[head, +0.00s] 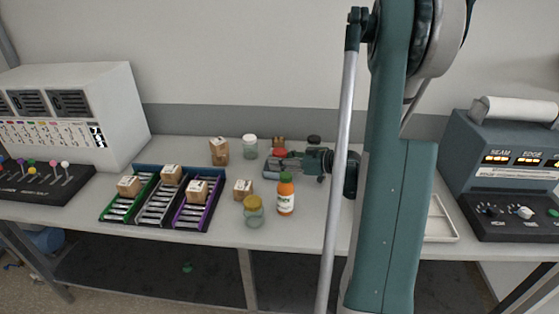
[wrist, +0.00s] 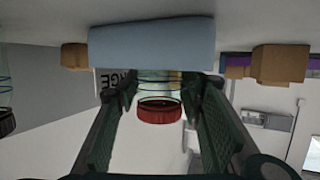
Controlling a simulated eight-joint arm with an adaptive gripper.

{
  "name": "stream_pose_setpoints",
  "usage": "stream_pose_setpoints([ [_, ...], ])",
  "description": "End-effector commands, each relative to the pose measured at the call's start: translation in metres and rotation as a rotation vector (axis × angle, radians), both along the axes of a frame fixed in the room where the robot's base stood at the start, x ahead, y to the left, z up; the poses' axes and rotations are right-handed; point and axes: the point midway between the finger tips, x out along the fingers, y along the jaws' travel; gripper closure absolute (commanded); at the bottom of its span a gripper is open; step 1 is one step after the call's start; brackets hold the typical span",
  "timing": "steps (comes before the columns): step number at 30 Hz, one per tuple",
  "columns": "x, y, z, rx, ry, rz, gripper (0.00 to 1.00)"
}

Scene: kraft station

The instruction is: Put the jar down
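My gripper (head: 288,165) reaches in low over the back middle of the table, coming from the right. A jar with a red lid (wrist: 159,111) is between its fingers in the wrist view, and the fingertips close in on the jar's clear glass sides. The red lid also shows at the gripper in the head view (head: 280,152). The fingers hide most of the jar's body there. Whether its base touches the table, I cannot tell.
Near my gripper stand a white-lidded jar (head: 250,146), a dark-lidded jar (head: 314,141), a yellow-lidded jar (head: 253,211) and an orange bottle (head: 286,195). Small boxes (head: 219,151) stand around too. A tray of coloured compartments (head: 117,221) is at left. Bare table lies front right.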

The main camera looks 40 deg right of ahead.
Motion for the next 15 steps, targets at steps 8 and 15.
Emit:
stream_pose_setpoints([
  [8, 0.0000, 0.0000, -0.0001, 0.000, 0.000, 0.000, 0.56],
  [15, 0.0000, 0.0000, 0.0020, 0.000, 0.000, 0.000, 0.56],
])
